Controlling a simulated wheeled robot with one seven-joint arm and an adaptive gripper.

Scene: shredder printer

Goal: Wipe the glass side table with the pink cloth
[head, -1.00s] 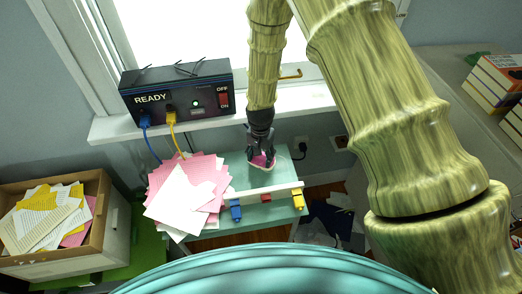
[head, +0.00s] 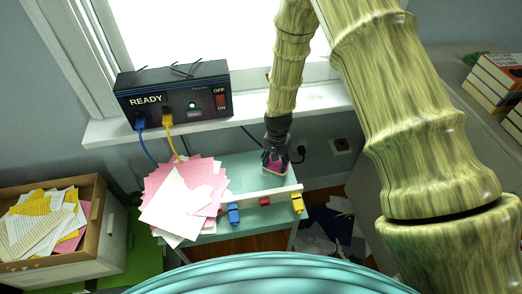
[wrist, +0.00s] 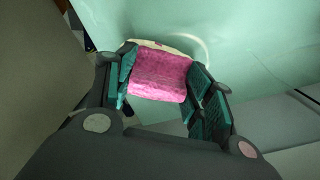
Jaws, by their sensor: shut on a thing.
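The glass side table (head: 238,174) is a pale green top below the window sill; its surface also fills the upper part of the wrist view (wrist: 235,45). My gripper (head: 275,163) is over the table's right part, pointing down. In the wrist view my gripper (wrist: 168,85) is shut on the pink cloth (wrist: 160,75), which sits between the teal finger pads with a pale edge beyond it. The cloth (head: 274,167) shows small at the fingertips in the head view, low at the tabletop. I cannot tell for certain whether it touches the glass.
A pile of pink and white papers (head: 180,200) covers the table's left part. A white bar (head: 262,195) with blue, red and yellow clips runs along the front. A black READY box (head: 172,90) stands on the sill. A paper-filled carton (head: 85,238) is at left.

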